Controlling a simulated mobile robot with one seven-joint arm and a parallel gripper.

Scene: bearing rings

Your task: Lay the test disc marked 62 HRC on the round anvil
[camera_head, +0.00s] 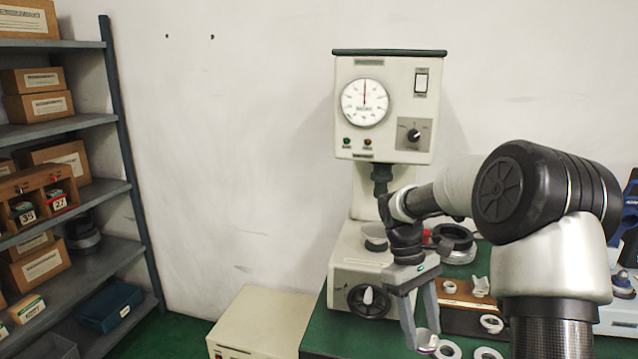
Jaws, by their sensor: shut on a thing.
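The hardness tester (388,110) stands on the green bench with its dial facing me. Its round anvil (375,232), a pale cup-like top on a dark stem, sits below the spindle. My gripper (425,340) points down in front of the tester, to the right of the anvil and lower in the picture. It is shut on a small, pale metal disc (428,341), partly hidden by the fingers. No mark on this disc is readable, so I cannot tell whether it is the 62 HRC one. The anvil top looks empty.
Pale rings (487,353) lie on the green bench top (340,334) right of my gripper. A wooden holder (462,299) with small parts stands behind them, beside a dark ring part (455,238). A shelf rack (128,160) with boxes stands left.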

